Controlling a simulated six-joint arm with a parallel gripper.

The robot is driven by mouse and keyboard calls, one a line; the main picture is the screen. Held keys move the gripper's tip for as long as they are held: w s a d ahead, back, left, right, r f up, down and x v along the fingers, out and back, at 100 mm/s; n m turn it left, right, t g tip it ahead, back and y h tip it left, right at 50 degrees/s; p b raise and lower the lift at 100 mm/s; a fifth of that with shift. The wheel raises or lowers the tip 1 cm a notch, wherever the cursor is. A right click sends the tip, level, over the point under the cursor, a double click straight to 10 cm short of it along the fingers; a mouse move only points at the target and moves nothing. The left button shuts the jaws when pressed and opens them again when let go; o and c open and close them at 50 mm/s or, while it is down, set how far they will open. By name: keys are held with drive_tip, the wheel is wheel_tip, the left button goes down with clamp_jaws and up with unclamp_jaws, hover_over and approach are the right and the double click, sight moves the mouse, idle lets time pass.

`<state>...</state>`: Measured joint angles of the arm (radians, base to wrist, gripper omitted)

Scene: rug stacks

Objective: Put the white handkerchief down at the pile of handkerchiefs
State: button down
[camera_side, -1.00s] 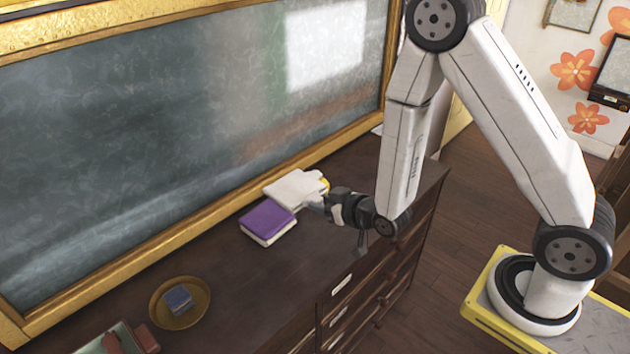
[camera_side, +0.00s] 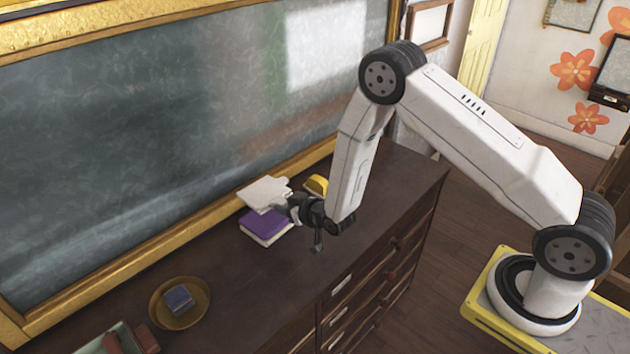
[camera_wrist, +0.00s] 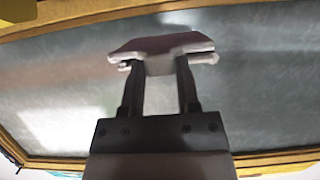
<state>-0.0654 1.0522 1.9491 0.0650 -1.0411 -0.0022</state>
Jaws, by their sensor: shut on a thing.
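My gripper (camera_side: 292,204) is shut on the white handkerchief (camera_side: 264,192), a folded flat cloth, and holds it by its right end. In the side view the handkerchief shows above and behind the purple-topped pile of handkerchiefs (camera_side: 262,226), overlapping its far edge. I cannot tell whether the two touch. The pile lies on the dark cabinet top. In the wrist view the handkerchief (camera_wrist: 160,45) spans both fingertips, its face dark and reddish in shade, its edges pale. The pile cannot be made out there.
A yellow item (camera_side: 317,184) lies right of the handkerchief. A round brown dish (camera_side: 192,318) with a small blue stack (camera_side: 178,298) stands at the front left, beside a pale green tray (camera_side: 124,334). A gold-framed chalkboard (camera_side: 150,140) rises behind. The cabinet top (camera_side: 290,275) is clear in front.

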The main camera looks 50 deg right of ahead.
drive_tip(key=shift+w+f, duration=0.4)
drive_tip(key=shift+f, duration=0.05)
drive_tip(key=shift+w+f, duration=0.25)
drive_tip(key=shift+f, duration=1.55)
drive_tip(key=shift+f, duration=0.6)
drive_tip(key=shift+c, duration=1.6)
unclamp_jaws()
drive_tip(key=shift+s+f, duration=0.1)
